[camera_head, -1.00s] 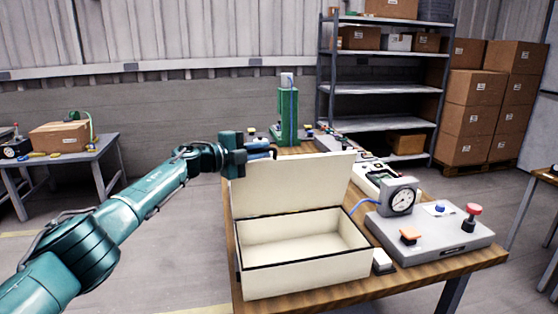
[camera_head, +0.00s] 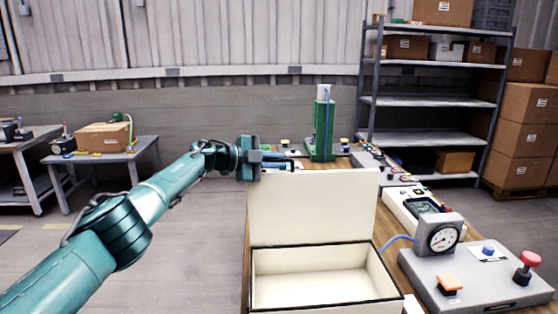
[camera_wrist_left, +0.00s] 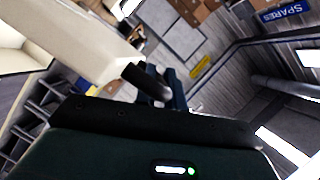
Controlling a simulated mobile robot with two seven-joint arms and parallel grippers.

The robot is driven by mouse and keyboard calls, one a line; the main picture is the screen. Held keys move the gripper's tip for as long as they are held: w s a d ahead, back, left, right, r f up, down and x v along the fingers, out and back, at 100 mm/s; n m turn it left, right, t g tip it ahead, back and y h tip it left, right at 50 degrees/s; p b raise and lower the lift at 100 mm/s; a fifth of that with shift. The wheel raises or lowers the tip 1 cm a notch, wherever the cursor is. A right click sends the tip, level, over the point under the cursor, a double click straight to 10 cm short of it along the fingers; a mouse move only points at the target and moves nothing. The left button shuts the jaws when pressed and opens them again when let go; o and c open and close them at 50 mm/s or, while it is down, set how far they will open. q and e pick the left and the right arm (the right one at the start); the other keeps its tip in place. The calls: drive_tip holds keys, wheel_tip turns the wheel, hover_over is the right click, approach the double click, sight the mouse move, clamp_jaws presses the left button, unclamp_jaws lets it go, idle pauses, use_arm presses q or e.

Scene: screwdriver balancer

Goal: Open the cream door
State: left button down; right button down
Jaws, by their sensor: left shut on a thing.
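The cream door (camera_head: 315,208) is the hinged lid of an open-topped cream box (camera_head: 325,277) on the wooden table. It stands about upright at the box's back edge, and the empty inside of the box shows. The door also fills the upper left of the left wrist view (camera_wrist_left: 75,42). My right gripper is not in view.
A grey panel with a dial gauge (camera_head: 442,238), an orange button and a red knob (camera_head: 527,262) stands right of the box. A green stand (camera_head: 320,130) is farther back on the table. The floor left of the table is clear.

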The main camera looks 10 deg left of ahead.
use_arm(q)
drive_tip(key=shift+d, duration=0.1)
drive_tip(key=c, duration=1.5)
unclamp_jaws()
drive_tip(key=shift+s+a+r, duration=0.1)
drive_tip(key=shift+s+a, duration=0.2)
drive_tip(key=shift+a, duration=0.3)
drive_tip(key=b+v, duration=0.1)
drive_tip(key=v, duration=1.1)
drive_tip(key=shift+s, duration=0.1)
